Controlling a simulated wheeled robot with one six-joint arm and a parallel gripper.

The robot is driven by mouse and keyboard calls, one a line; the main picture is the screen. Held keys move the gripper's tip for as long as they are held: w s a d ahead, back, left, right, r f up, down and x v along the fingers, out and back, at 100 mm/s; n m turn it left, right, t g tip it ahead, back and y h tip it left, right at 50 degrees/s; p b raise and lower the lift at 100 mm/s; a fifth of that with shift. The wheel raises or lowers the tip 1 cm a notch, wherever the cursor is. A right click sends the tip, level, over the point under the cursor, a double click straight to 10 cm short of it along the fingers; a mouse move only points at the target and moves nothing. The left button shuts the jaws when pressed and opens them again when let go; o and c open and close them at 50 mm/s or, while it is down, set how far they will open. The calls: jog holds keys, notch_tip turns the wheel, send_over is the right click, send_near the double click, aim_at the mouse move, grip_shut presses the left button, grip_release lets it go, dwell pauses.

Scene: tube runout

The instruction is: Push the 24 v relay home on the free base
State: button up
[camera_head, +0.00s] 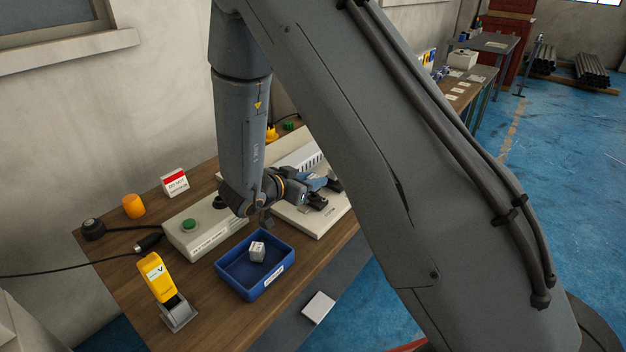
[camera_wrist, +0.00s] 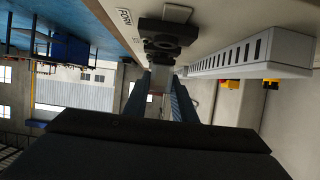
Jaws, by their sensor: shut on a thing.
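My gripper (camera_head: 318,184) is over the light panel (camera_head: 301,217) at the back right of the bench. In the wrist view its two blue-grey fingers (camera_wrist: 160,84) are shut on a small pale block, which I take for a relay; its label cannot be read. Black relay bases (camera_head: 316,201) sit on the panel just beside and below the fingers. They also show in the wrist view (camera_wrist: 168,32), beyond the fingertips. Whether the held relay touches a base cannot be told. Another pale relay (camera_head: 257,251) lies in the blue tray (camera_head: 233,283).
A slotted grey duct (camera_wrist: 250,55) runs along the panel near the fingers. A control box with a green button (camera_head: 190,226), a yellow tester (camera_head: 157,275) in a stand, an orange cylinder (camera_head: 133,206) and a red-white sign (camera_head: 174,183) stand left on the bench.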

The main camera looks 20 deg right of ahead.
jog(key=shift+f+b, duration=0.3)
jog(key=shift+f, duration=0.65)
dwell(0.3)
jog(key=o, duration=1.1)
jog(key=b+v, duration=0.1)
jog(key=v, duration=0.6)
jog(key=shift+s+a+r, duration=0.1)
jog(key=shift+s+a, duration=0.1)
jog(key=shift+a, duration=0.1)
jog(key=w+a+n+t+y, duration=0.1)
jog(key=w+n+t+y, duration=0.1)
jog(key=w+y, duration=0.25)
jog(key=s+d+n+g+y, duration=0.2)
jog(key=s+n+g, duration=0.1)
jog(key=s, duration=0.5)
jog(key=s+d+r+n+g+y, duration=0.1)
jog(key=s+d+n+g+y, duration=0.1)
jog(key=s, duration=0.7)
jog(key=s+d+n+g+y, duration=0.2)
jog(key=s+d+n+g, duration=0.1)
jog(key=s, duration=0.5)
jog(key=shift+s+r+n+g, duration=0.2)
jog(key=shift+r+n+g, duration=0.2)
jog(key=shift+g, duration=0.2)
